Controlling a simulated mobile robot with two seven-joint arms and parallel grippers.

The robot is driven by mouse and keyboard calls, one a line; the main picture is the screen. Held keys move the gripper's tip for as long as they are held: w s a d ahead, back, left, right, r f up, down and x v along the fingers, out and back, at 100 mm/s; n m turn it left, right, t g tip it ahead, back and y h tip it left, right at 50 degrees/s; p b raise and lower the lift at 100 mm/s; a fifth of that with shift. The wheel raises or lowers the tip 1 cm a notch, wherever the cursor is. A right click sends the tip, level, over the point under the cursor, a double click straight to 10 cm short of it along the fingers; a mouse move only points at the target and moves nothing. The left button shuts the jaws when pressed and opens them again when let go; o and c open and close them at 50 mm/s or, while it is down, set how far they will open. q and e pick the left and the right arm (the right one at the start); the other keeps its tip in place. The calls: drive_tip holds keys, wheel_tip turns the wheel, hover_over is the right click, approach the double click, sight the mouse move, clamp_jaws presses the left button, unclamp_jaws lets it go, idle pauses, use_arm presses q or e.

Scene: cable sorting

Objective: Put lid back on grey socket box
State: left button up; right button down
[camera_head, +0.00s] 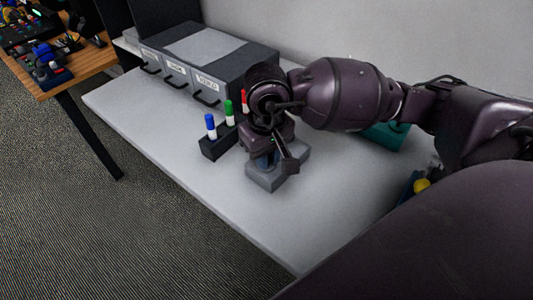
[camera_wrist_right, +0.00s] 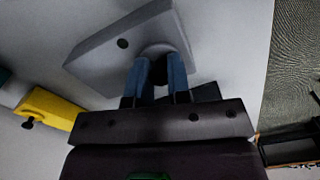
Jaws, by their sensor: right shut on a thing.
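The grey socket box (camera_head: 265,180) sits on the white table, below my right gripper (camera_head: 272,160). In the right wrist view, a grey slab (camera_wrist_right: 105,55) with a dark round hole lies beyond the fingers. A round grey knob stands on it, between the blue fingertips of my right gripper (camera_wrist_right: 160,72). The gripper is shut on this knob, which I take to be the lid's. I cannot tell where lid and box part, or whether the lid is seated, as the hand covers much of them. My left gripper is out of view.
A dark marker holder (camera_head: 219,146) with blue, green and red markers stands just left of the box. A grey drawer unit (camera_head: 235,65) is behind. A teal object (camera_head: 388,137) and a yellow piece (camera_head: 421,186) lie to the right. The table's front left is clear.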

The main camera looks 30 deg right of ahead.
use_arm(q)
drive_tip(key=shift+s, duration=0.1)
use_arm(e)
drive_tip(key=c, duration=1)
unclamp_jaws()
drive_tip(key=o, duration=0.5)
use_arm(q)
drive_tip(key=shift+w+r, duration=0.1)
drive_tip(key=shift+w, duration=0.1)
use_arm(e)
drive_tip(key=shift+r, duration=0.1)
